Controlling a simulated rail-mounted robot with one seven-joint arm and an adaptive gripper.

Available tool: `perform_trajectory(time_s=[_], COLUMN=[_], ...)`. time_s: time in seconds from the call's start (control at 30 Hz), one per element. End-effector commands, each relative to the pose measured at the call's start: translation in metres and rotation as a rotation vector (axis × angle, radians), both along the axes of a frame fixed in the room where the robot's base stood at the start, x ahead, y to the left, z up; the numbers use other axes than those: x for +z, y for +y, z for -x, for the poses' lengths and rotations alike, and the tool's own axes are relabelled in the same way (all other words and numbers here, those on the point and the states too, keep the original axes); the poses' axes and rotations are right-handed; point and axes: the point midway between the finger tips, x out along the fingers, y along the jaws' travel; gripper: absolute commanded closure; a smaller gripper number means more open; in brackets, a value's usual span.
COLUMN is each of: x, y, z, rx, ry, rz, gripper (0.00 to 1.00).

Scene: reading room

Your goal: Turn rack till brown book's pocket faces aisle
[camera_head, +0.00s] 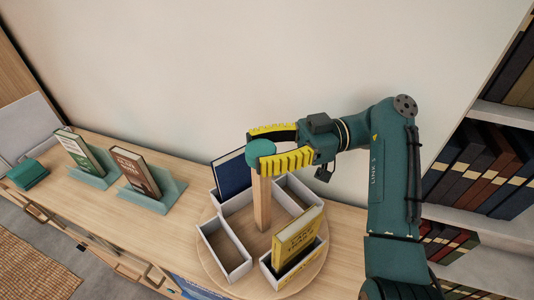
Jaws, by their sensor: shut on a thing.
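The round rack (210,272) stands on the wooden counter, with pale pockets around a wooden post (262,205) topped by a teal knob (262,148). My gripper (258,147) has its yellow fingers shut around the knob. A blue book (232,174) is in the back-left pocket and a yellow book (298,236) is in the front-right pocket. The front-left pocket (223,246) looks empty, and so does the back-right one (294,194). A brown book (136,172) stands apart on a teal stand at the left. Which pocket is for it cannot be told.
A green book (80,152) on another teal stand and a teal block (27,174) are further left. A bookshelf (490,225) is close to my arm at the right. The wall is behind; the grey floor and an orange rug (40,265) are at lower left.

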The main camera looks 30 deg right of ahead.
Motion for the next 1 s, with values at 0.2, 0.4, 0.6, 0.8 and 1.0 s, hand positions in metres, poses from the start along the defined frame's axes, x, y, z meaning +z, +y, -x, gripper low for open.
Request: perform_trajectory(time_s=[0.2, 0.4, 0.6, 0.8, 1.0], x=[0.0001, 0.0, -0.0001, -0.0002, 0.0016], y=[0.0008, 0.0007, 0.0006, 0.0009, 0.001], z=[-0.0018, -0.002, -0.0021, -0.0022, -0.0023], rx=[0.01, 0.01, 0.01, 0.01, 0.009], ry=[-0.002, -0.002, -0.001, 0.0, -0.001], rz=[0.001, 0.001, 0.001, 0.001, 0.001], gripper=[0.86, 0.86, 0.34, 0.16, 0.16])
